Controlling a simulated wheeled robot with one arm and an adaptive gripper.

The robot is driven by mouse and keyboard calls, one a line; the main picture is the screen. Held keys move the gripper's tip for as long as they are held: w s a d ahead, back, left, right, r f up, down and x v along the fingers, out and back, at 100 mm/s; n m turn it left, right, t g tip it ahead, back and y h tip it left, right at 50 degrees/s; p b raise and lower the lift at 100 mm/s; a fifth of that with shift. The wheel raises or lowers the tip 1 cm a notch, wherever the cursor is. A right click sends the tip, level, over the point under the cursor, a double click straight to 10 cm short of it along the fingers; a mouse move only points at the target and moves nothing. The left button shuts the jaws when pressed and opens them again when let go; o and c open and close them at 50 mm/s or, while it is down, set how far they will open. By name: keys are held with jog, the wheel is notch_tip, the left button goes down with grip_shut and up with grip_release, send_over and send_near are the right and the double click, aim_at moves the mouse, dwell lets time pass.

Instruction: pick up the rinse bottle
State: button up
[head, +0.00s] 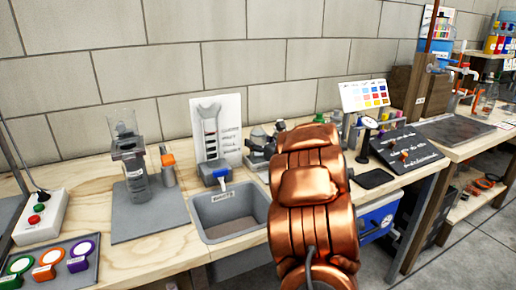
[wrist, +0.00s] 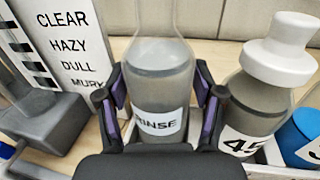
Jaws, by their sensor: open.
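The rinse bottle (wrist: 160,82) is a clear, rounded bottle with grey liquid and a white label reading "RINSE". It stands in the middle of the wrist view, its top cut off by the frame edge. My gripper (wrist: 160,98) is open, with one purple-padded finger on each side of the bottle. Small gaps seem to show between the pads and the bottle; contact is hard to judge. In the head view my copper arm covers much of the area around the gripper, and I cannot make out the rinse bottle there.
A white-capped bottle labelled "45" (wrist: 262,90) stands close to the right finger. A blue-capped item (wrist: 303,138) is beyond it. A clarity chart (wrist: 66,45) stands at left on a grey block (wrist: 45,118). In the head view, a grey sink (head: 232,215) lies left of my arm.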

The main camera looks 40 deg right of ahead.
jog(key=shift+c, duration=0.4)
jog(key=c, duration=1)
jog(key=shift+c, duration=0.3)
jog(key=shift+r, duration=0.2)
